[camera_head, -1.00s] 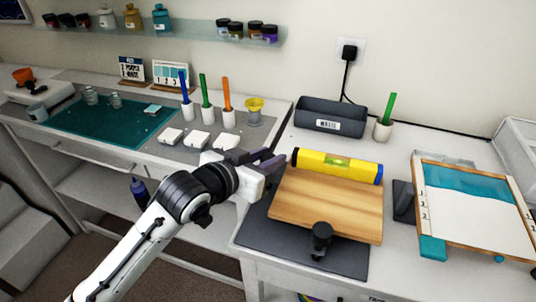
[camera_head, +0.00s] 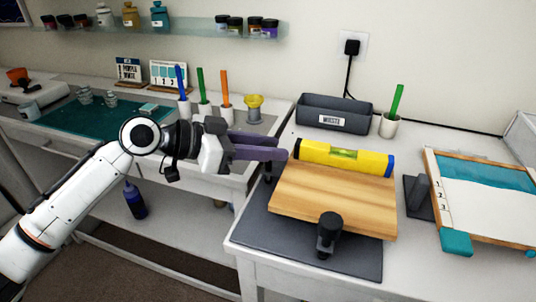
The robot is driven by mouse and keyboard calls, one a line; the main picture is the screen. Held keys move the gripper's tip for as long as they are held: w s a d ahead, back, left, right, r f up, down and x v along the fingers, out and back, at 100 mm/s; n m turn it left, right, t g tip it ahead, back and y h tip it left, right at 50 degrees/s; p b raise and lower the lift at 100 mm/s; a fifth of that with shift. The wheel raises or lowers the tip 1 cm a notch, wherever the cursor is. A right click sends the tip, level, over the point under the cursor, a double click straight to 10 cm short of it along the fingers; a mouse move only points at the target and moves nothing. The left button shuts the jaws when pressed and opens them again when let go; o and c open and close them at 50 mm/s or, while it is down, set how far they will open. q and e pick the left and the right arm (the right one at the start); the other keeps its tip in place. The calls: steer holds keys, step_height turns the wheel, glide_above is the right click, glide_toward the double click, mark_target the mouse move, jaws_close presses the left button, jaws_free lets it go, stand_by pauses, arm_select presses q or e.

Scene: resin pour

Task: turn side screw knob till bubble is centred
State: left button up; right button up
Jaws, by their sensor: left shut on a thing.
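A wooden board (camera_head: 335,205) sits raised on a dark grey mat. A yellow spirit level (camera_head: 372,162) lies along its back edge, with a green vial (camera_head: 343,154) in its middle; the bubble is too small to place. A black screw knob (camera_head: 329,231) stands at the board's front edge. My left gripper (camera_head: 281,161) is at the board's back left corner, beside the level's left end. It is shut on the side screw knob (camera_head: 268,174), which is mostly hidden by the fingers. My right gripper is not in view.
A grey waste bin (camera_head: 333,117) and a cup with a green stick (camera_head: 389,126) stand behind the level. A dark stand (camera_head: 418,198) and a framed panel (camera_head: 490,205) are at the right. White cups with coloured sticks (camera_head: 204,108) stand on the left bench.

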arm_select(q)
steer(key=shift+a+f, duration=0.1)
steer(key=shift+f, duration=0.2)
steer(key=o, duration=1.1)
steer(key=shift+f, duration=0.1)
steer(key=shift+c, duration=0.2)
steer(key=shift+r, duration=0.2)
steer(key=b+v, duration=0.1)
steer(key=v, duration=0.9)
steer(key=shift+a, duration=0.1)
